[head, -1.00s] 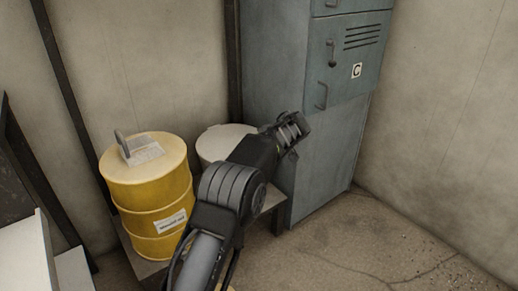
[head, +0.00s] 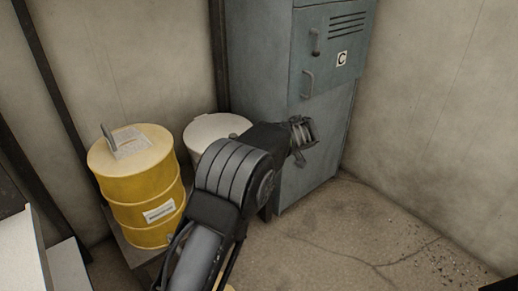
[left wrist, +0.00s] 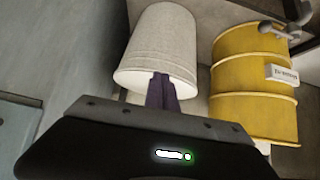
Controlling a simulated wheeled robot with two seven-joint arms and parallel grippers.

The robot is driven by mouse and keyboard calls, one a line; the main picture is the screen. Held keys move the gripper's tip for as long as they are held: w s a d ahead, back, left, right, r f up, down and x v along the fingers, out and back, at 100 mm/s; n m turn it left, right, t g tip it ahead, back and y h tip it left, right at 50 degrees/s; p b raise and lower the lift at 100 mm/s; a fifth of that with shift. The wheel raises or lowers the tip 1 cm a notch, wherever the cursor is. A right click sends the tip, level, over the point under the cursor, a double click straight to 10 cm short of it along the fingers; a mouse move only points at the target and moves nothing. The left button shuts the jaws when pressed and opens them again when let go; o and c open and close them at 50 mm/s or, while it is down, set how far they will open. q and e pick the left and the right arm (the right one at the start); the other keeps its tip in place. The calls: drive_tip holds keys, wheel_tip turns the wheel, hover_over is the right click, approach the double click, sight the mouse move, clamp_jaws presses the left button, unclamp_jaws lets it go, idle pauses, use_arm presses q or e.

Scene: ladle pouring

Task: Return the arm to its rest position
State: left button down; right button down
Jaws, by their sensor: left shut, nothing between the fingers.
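My left arm reaches in from the bottom middle of the head view, bent at a thick ribbed joint, with its wrist end in front of the locker. The shut fingers of my left gripper (left wrist: 162,92) show dark and empty in the left wrist view, in front of the white bucket (left wrist: 160,45). I cannot tell from that view how far they are from it. In the head view the white bucket (head: 212,128) is partly hidden behind my arm. My right gripper is not in view.
A yellow drum (head: 140,190) with a paper and an upright grey metal piece (head: 108,135) on top stands left of my arm. It also shows in the left wrist view (left wrist: 245,85). A grey-blue locker (head: 262,75) marked C stands behind. The floor at right is open.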

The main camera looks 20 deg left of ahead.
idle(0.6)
